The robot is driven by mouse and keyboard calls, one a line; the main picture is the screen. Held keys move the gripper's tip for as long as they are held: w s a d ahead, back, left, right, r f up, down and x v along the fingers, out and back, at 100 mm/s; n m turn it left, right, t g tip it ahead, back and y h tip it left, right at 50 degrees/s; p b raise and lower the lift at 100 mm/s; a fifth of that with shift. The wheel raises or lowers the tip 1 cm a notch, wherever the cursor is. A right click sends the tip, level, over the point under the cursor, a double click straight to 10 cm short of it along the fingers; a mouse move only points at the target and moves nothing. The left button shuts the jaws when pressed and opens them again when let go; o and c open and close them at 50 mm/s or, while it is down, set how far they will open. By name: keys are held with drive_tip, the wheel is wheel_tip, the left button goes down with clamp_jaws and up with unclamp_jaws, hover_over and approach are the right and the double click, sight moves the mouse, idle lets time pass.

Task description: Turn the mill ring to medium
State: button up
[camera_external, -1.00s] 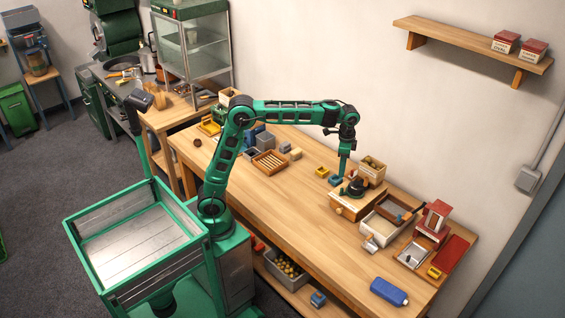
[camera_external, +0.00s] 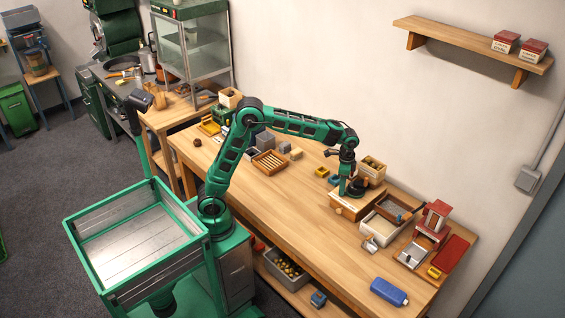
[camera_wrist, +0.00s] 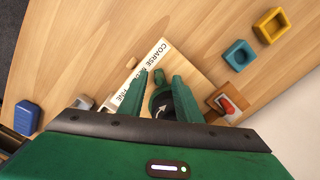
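The mill (camera_external: 345,207) is a wooden box on the bench with a dark round top. In the wrist view its face (camera_wrist: 185,70) carries a white scale strip (camera_wrist: 140,78) reading COARSE, a partly covered middle word, and FINE. The dark ring (camera_wrist: 163,104) bears a white arrow and a small green-edged tab. My gripper (camera_wrist: 164,84) is over the mill, its two green fingers apart on either side of the ring. I cannot tell whether the fingers touch it. My gripper also shows low over the mill in the external view (camera_external: 347,190). My gripper's body hides the ring's lower part.
The front bench is mostly clear.

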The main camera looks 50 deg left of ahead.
drive_tip(key=shift+f, duration=0.1)
clamp_jaws()
drive_tip(key=shift+s+d+n, duration=0.2)
drive_tip(key=shift+d+n, duration=0.3)
drive_tip(key=shift+n, duration=0.4)
drive_tip(key=shift+s+d+n, duration=0.15)
drive_tip(key=shift+d+n, duration=0.35)
drive_tip(key=shift+n, duration=0.4)
drive_tip(key=shift+d+n, duration=0.65)
drive_tip(key=shift+n, duration=0.55)
unclamp_jaws()
